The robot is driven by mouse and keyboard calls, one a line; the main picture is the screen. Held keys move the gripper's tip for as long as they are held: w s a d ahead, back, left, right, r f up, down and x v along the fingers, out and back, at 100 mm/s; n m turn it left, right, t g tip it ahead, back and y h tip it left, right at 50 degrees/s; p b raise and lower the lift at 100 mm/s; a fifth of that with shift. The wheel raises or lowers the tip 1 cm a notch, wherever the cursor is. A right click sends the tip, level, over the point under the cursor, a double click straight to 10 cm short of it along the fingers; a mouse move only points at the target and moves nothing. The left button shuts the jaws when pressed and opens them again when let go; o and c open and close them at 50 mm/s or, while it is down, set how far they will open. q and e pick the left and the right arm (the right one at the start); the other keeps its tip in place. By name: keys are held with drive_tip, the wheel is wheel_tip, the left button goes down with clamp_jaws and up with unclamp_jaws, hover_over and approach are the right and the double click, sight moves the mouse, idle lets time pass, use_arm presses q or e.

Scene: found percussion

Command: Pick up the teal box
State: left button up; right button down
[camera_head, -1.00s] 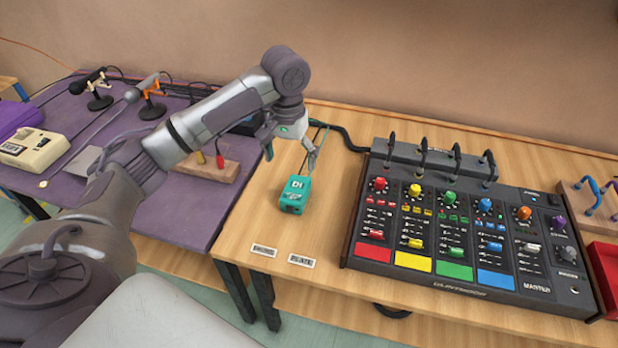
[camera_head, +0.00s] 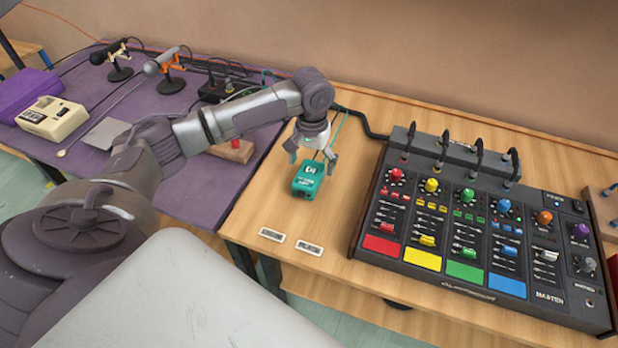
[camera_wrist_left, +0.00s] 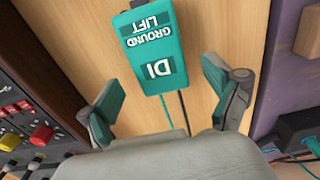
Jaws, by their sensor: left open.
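The teal box (camera_head: 308,178), marked "DI", lies on the wooden table left of the mixer. It also shows in the left wrist view (camera_wrist_left: 152,45), with "GROUND LIFT" lettering and two thin cables, one black and one teal, at its near end. My left gripper (camera_head: 312,160) is open just behind and above the box. In the left wrist view its two spread fingers (camera_wrist_left: 172,92) point towards the box, and nothing is between them but cables and tabletop. The fingers look apart from the box. My right gripper is not in view.
A large mixer (camera_head: 480,235) with coloured knobs stands right of the box. A purple table (camera_head: 100,165) at left holds microphones on stands and a cream device (camera_head: 52,119). Bare wood surrounds the box.

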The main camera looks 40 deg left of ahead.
sight(311, 169)
use_arm(q)
wheel_tip(311, 169, down, 4)
drive_tip(key=shift+s+r, duration=0.1)
drive_tip(key=shift+r, duration=0.1)
drive_tip(key=c, duration=1.5)
drive_tip(key=shift+r, duration=0.65)
wheel_tip(311, 169, up, 3)
drive_tip(key=shift+f, duration=0.15)
drive_tip(key=s+d+r, duration=0.1)
drive_tip(key=d+r, duration=0.1)
drive_tip(key=d, duration=0.1)
drive_tip(key=d+r, duration=0.2)
drive_tip(key=d, duration=0.2)
drive_tip(key=s+d+r, duration=0.1)
drive_tip(key=d+r, duration=0.2)
drive_tip(key=d, duration=0.1)
drive_tip(key=shift+s+d, duration=0.2)
drive_tip(key=shift+s, duration=0.15)
drive_tip(key=shift+a+f, duration=0.25)
drive_tip(key=shift+w+a+f+b, duration=0.1)
drive_tip(key=shift+w+a+f, duration=0.35)
drive_tip(key=shift+a+f, duration=1.3)
drive_tip(key=shift+w+a+f+b, duration=0.1)
drive_tip(key=shift+w+a+f, duration=0.35)
drive_tip(key=shift+a+f, duration=1.3)
drive_tip(key=shift+w+a+f+b, duration=0.1)
drive_tip(key=shift+w+a+f, duration=0.35)
drive_tip(key=shift+a+f, duration=1.3)
drive_tip(key=shift+a, duration=0.15)
